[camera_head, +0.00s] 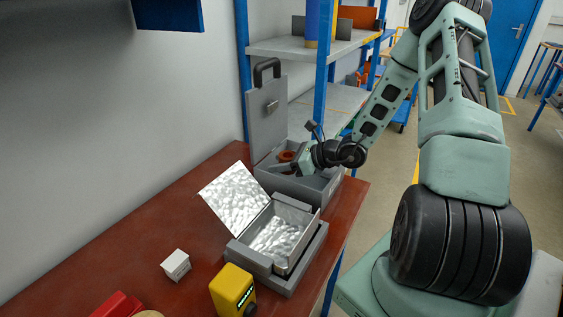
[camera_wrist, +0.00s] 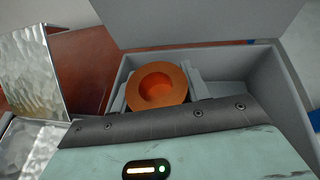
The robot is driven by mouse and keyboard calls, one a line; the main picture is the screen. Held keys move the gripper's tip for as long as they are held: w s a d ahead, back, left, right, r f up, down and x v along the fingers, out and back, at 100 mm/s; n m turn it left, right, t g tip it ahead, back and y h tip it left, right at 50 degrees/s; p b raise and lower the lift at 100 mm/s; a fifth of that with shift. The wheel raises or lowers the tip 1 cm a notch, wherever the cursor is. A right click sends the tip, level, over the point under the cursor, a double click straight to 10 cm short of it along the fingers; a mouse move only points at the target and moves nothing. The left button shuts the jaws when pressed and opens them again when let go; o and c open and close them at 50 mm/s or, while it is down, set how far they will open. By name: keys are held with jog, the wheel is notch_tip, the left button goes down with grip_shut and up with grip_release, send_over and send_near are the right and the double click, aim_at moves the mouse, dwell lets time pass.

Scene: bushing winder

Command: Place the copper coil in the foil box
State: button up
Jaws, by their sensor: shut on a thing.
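The copper coil (camera_wrist: 157,87) is an orange-brown ring with a hollow middle. It also shows small in the head view (camera_head: 287,156), inside the grey case. My gripper (camera_head: 293,165) reaches into the grey case and is shut on the coil; in the wrist view the grey fingers (camera_wrist: 193,84) flank it. The foil box (camera_head: 311,222) stands open in front of the case, lined with crinkled silver foil, its foil lid (camera_head: 234,194) leaning back to the left. The box interior shows only foil. Part of it shows at the left of the wrist view (camera_wrist: 33,150).
The grey case (camera_head: 322,186) has its lid (camera_head: 267,115) raised at the back by the wall. The foil box sits in a grey tray (camera_head: 283,283). A yellow device (camera_head: 231,289), a white block (camera_head: 175,264) and a red object (camera_head: 116,305) lie nearer.

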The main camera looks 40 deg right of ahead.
jog(key=shift+f, duration=0.35)
jog(key=o, duration=1.1)
jog(key=shift+c, duration=0.2)
